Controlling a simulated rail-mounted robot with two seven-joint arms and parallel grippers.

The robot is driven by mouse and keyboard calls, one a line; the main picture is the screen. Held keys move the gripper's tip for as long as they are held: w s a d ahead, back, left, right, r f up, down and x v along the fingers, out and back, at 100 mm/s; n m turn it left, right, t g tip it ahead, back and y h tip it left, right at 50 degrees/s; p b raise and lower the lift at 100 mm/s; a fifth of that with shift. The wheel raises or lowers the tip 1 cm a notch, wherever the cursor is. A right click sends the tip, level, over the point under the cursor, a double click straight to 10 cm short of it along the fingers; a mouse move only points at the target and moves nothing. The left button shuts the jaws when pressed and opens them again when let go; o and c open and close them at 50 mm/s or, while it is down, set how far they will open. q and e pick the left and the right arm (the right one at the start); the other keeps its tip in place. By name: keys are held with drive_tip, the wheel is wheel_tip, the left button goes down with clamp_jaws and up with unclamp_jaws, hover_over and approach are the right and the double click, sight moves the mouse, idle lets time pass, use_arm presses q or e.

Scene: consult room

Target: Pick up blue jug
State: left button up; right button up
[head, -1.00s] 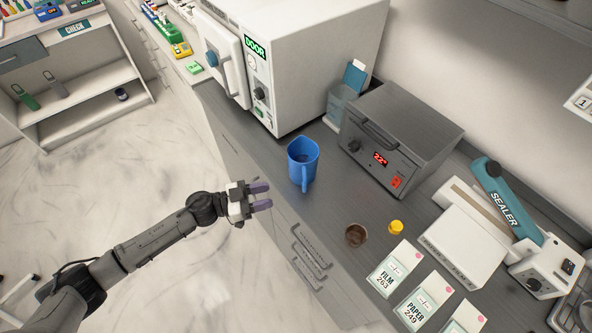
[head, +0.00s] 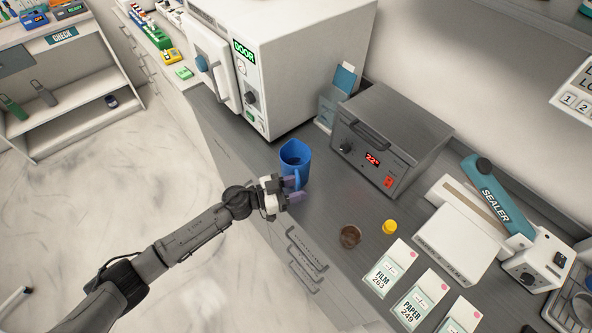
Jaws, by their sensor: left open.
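The blue jug (head: 294,158) stands upright on the dark counter, in front of the big white unit and left of the grey heater box. Its handle points toward the front edge, at my left gripper. My left gripper (head: 293,189) is open, its purple-tipped fingers at the jug's handle, one finger on each side in the picture. The fingers overlap the handle's lower part, and I cannot tell whether they touch it. My right gripper does not show.
The white unit (head: 290,60) with its DOOR label stands behind the jug. The grey heater box (head: 392,135) is to the right. A brown cup (head: 350,237), a yellow cap (head: 389,227), labelled packets (head: 388,272) and the sealer (head: 497,205) lie further right. Drawer handles line the counter's front.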

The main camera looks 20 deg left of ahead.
use_arm(q)
drive_tip(key=shift+w+d, duration=0.15)
drive_tip(key=shift+d, duration=0.05)
clamp_jaws()
idle(0.3)
